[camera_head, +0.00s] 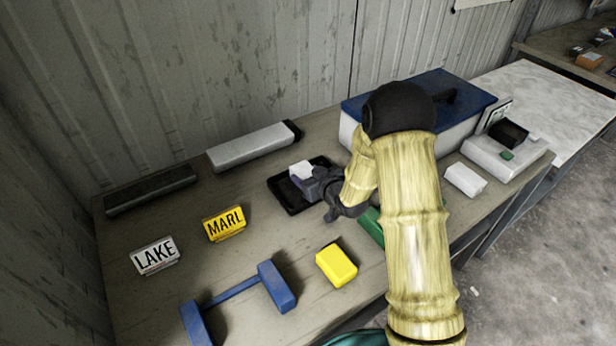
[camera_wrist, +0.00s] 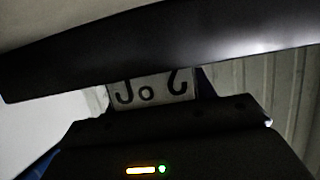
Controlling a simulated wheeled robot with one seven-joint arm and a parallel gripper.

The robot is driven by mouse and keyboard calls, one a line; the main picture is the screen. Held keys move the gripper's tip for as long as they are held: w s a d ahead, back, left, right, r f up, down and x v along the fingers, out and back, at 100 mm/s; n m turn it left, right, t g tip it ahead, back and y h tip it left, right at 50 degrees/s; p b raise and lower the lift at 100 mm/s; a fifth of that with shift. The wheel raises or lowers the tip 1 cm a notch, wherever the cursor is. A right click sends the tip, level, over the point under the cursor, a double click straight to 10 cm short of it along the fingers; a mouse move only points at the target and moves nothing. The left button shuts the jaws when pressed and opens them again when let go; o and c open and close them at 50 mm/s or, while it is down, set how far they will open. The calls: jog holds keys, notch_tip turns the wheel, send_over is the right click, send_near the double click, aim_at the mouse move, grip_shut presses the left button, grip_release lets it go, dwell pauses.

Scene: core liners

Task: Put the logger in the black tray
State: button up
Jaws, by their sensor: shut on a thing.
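The black tray (camera_head: 285,197) lies flat on the bench, left of my arm in the head view. My gripper (camera_head: 318,180) reaches in from the right and is shut on a small purple-blue box with a white top, which I take as the logger (camera_head: 299,171). The logger is over or in the tray; I cannot tell whether it touches the floor. In the wrist view, the logger's white lettered face (camera_wrist: 150,90) shows between dark gripper parts, which hide most of it.
Lake (camera_head: 155,256) and Marl (camera_head: 224,223) labelled blocks, a blue two-ended rest (camera_head: 276,286) and a yellow block (camera_head: 336,265) lie left and in front. Long grey (camera_head: 250,146) and black (camera_head: 150,190) bars lie along the wall. A blue-lidded box (camera_head: 465,98) stands behind my arm.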

jog(key=o, duration=1)
jog(key=shift+s+d+f, duration=0.1)
jog(key=shift+s+f, duration=0.15)
jog(key=shift+f, duration=0.45)
jog(key=shift+o, duration=0.2)
jog(key=shift+w+r+p, duration=0.15)
jog(key=shift+r+p, duration=0.5)
jog(key=shift+p, duration=0.1)
jog(key=b+v, duration=0.1)
jog(key=v, duration=1)
jog(key=shift+s+d+r+b, duration=0.15)
jog(key=shift+s+r+b, duration=0.1)
jog(key=shift+r+b, duration=0.1)
